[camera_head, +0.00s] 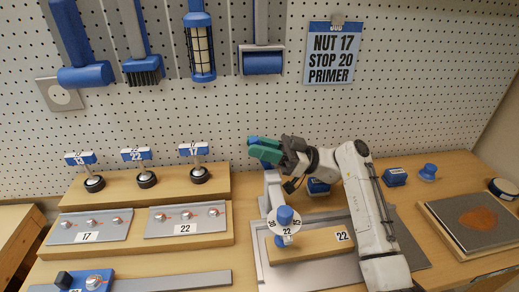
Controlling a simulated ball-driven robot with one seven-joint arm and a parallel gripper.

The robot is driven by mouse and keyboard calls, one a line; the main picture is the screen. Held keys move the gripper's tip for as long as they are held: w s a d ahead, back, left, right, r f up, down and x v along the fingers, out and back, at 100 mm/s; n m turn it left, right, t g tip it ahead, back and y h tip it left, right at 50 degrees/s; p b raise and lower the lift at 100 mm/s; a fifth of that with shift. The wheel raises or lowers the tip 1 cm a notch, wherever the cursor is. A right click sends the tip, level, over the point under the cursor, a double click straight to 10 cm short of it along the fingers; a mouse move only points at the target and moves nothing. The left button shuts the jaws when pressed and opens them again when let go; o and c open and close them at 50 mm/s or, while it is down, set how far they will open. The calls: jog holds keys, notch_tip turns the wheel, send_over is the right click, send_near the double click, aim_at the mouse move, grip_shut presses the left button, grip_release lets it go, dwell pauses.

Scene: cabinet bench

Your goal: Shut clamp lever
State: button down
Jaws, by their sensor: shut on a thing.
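My gripper (265,152), with green fingers, is shut around the blue-ended clamp lever (253,140). Most of the lever is hidden by the fingers. The lever stands raised above a grey clamp post (272,183) at the back of the metal fixture. In front of it a wooden block (318,244) labelled 22 lies on the fixture plate. A white numbered dial with a blue knob (285,215) stands over the block's left end, with 22 facing front. My arm comes in from the right.
A wooden stepped rack (150,187) with labelled stops and plates stands to the left. Blue items (395,178) and a board with a rust-brown patch (442,217) are to the right. Tools and a sign reading "NUT 17 STOP 20 PRIMER" (333,55) hang on the pegboard behind.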

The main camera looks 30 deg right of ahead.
jog(key=c, duration=1)
grip_release()
jog(key=shift+r, duration=0.6)
jog(key=s+r+b, duration=0.1)
jog(key=s+r, duration=1.1)
jog(key=s, duration=0.2)
jog(key=shift+a+b, duration=0.2)
jog(key=shift+b, duration=0.15)
